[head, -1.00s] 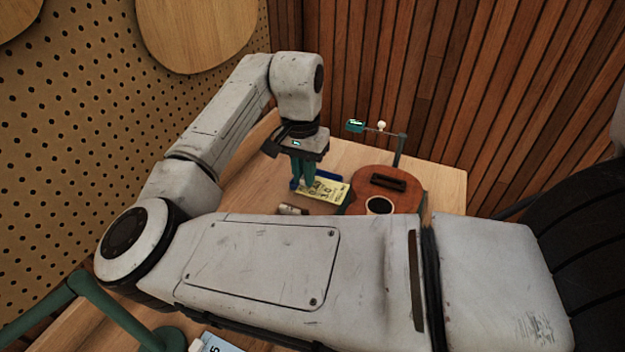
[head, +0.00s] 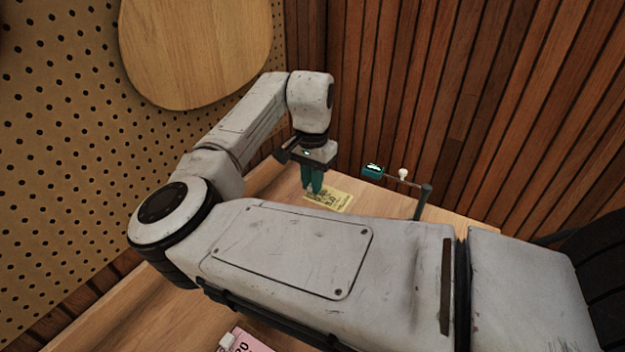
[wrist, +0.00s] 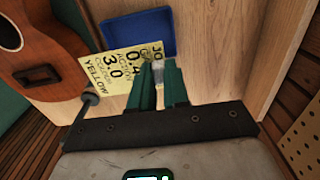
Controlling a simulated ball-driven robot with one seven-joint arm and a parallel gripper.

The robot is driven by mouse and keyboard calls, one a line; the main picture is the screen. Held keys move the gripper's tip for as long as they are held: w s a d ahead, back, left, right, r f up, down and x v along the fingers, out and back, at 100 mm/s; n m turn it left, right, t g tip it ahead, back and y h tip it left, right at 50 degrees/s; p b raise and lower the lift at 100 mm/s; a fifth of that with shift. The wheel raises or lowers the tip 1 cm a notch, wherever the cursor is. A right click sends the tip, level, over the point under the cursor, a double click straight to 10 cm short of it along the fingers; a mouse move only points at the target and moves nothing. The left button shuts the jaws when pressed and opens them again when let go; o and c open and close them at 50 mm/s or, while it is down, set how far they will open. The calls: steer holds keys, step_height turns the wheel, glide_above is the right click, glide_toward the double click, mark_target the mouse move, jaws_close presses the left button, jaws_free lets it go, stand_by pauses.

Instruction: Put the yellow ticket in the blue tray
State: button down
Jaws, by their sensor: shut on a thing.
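The yellow ticket (head: 335,203), with dark print, shows at the fingertips of my gripper (head: 313,192) in the head view. In the wrist view the ticket (wrist: 112,76) lies left of the teal fingers, and my gripper (wrist: 158,76) is shut on its edge at the right. The blue tray (wrist: 140,31) is just beyond the ticket in the wrist view, and the ticket's far edge meets or overlaps its near rim. I cannot tell the height between them. I cannot make out the tray in the head view.
A brown ukulele (wrist: 38,45) lies left of the ticket in the wrist view. A stand with a small teal device (head: 373,171) rises right of the ticket. A slatted wood wall (head: 470,110) closes off the back.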

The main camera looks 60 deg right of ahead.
mark_target(312, 198)
steer(key=shift+s+d+r+p, duration=0.1)
steer(key=shift+d+r+p, duration=0.3)
steer(key=shift+p, duration=1.55)
steer(key=shift+a+p, duration=0.25)
steer(key=shift+p, duration=0.55)
steer(key=shift+a+f+p, duration=0.2)
steer(key=shift+f+p, duration=0.15)
steer(key=shift+p, duration=0.05)
steer(key=shift+f+b, duration=0.65)
steer(key=shift+f, duration=2.15)
step_height(312, 198, down, 3)
steer(key=b, duration=0.2)
steer(key=shift+b, duration=0.3)
steer(key=shift+f+b, duration=0.9)
steer(key=shift+f, duration=1.15)
steer(key=shift+p, duration=0.3)
